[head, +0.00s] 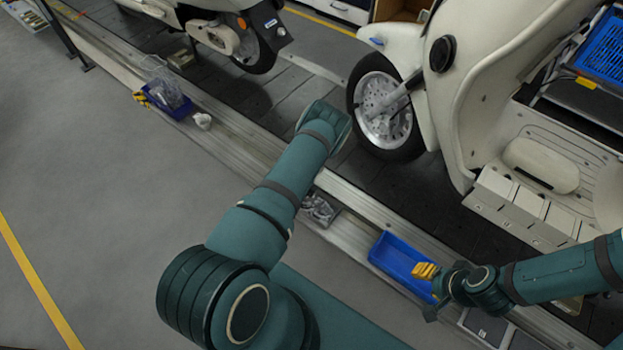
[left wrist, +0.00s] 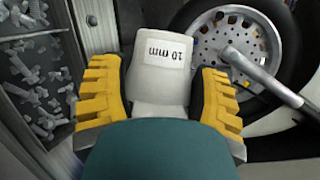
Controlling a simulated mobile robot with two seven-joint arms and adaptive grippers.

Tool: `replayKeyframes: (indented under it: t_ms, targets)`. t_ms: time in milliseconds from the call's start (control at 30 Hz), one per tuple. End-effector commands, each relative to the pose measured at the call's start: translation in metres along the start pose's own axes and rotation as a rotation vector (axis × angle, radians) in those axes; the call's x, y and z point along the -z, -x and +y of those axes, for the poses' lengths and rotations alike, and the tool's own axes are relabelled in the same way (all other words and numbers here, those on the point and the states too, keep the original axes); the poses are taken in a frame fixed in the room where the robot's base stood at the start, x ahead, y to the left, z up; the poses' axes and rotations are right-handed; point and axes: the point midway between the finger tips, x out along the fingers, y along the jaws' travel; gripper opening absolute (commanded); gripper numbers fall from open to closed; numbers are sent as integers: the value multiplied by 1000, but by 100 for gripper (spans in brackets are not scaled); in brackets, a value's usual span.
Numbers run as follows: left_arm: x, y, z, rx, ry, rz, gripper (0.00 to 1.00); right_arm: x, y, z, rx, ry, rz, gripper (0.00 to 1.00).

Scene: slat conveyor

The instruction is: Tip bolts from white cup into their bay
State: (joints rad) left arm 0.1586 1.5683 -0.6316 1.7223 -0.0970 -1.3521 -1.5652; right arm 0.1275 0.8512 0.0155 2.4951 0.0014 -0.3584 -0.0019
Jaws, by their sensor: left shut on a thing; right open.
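A white cup (left wrist: 158,80) with a "10 mm" label sits between the yellow fingers of my left gripper (left wrist: 161,92), which is shut on it. The label reads upside down in the left wrist view. The cup's mouth and contents are hidden. In the head view my left arm hides that gripper and cup. Loose bolts (left wrist: 42,72) lie in a tray with compartments (left wrist: 62,36), left of the cup in the left wrist view. The tray (head: 320,208) shows partly behind my left arm in the head view. My right gripper (head: 428,272) is open at the blue bin.
The blue bin (head: 392,255) sits on the rail (head: 350,215) along the conveyor. A scooter with a front wheel (head: 383,112) stands on the slats beyond my left wrist. Another blue bin (head: 178,112) and a small white object (head: 203,121) are farther left. The grey floor (head: 90,170) is clear.

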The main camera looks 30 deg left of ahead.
Motion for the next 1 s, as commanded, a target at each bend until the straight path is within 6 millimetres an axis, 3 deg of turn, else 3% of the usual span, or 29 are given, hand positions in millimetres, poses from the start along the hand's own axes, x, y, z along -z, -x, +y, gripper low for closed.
replayKeyframes:
  t_ms: [533, 800, 1000]
  targets:
    - [-14, 6, -20, -244, 929, 158, 25, -2, -10, 4, 0, 0, -2, 47]
    - [-19, 15, -33, -226, 1421, 226, 25, -3, -17, 6, 0, 0, -3, 47]
    - [-23, 27, -46, -155, 1678, 240, 25, -4, -24, 9, 0, 0, -4, 47]
